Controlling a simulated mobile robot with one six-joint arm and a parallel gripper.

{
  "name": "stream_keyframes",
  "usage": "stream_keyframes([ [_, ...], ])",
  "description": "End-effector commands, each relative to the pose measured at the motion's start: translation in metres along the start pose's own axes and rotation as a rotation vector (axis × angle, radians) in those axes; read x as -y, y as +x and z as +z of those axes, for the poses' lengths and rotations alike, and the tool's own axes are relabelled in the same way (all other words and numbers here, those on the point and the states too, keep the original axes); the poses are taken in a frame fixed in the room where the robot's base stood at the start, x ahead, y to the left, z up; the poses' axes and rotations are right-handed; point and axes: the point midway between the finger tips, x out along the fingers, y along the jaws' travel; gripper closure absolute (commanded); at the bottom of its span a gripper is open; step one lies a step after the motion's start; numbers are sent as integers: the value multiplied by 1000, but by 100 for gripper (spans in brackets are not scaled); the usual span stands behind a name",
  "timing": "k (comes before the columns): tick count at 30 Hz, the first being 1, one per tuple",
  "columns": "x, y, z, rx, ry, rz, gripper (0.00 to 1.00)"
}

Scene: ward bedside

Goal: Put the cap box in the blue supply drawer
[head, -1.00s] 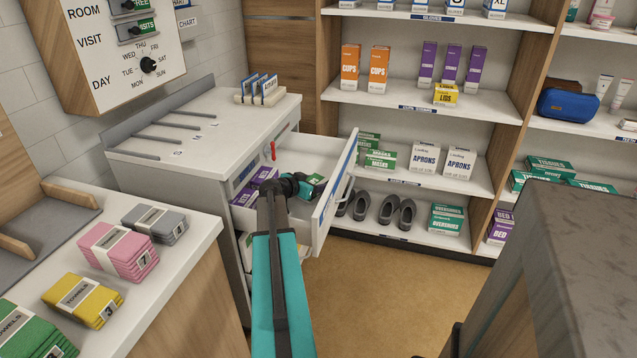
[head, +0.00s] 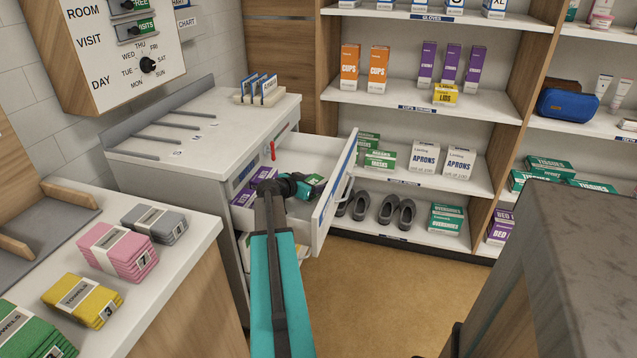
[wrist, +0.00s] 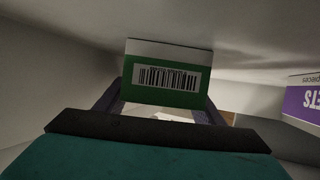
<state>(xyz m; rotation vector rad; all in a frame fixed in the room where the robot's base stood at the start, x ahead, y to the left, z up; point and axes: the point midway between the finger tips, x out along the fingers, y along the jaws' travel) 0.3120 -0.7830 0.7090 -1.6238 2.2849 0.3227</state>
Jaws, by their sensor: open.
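The supply drawer (head: 334,200) with blue trim is pulled open from the white cabinet. A green and white box (head: 315,180), which looks like the cap box, is inside the drawer at my gripper (head: 303,186). In the wrist view the box (wrist: 168,75) shows its green end with a white barcode label, right in front of my gripper (wrist: 160,108). The jaws are open, with one finger on each side of the box's lower part. I cannot tell whether the fingers touch it, and its underside is hidden.
The drawer walls are close around my gripper. A counter with towel packs (head: 118,250) is at left, shelves (head: 420,100) behind. Floor is clear in front.

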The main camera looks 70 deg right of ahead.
Motion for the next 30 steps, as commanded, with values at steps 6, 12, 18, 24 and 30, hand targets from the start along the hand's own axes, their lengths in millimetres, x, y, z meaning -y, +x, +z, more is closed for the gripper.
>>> stream_keyframes([
  [6,-1,-28,1,-1,0,-2,38],
  [12,-1,-52,1,-1,0,-2,38],
  [18,0,-65,1,0,0,0,38],
  [24,0,-67,0,0,0,0,38],
  [30,0,-67,0,0,0,0,38],
])
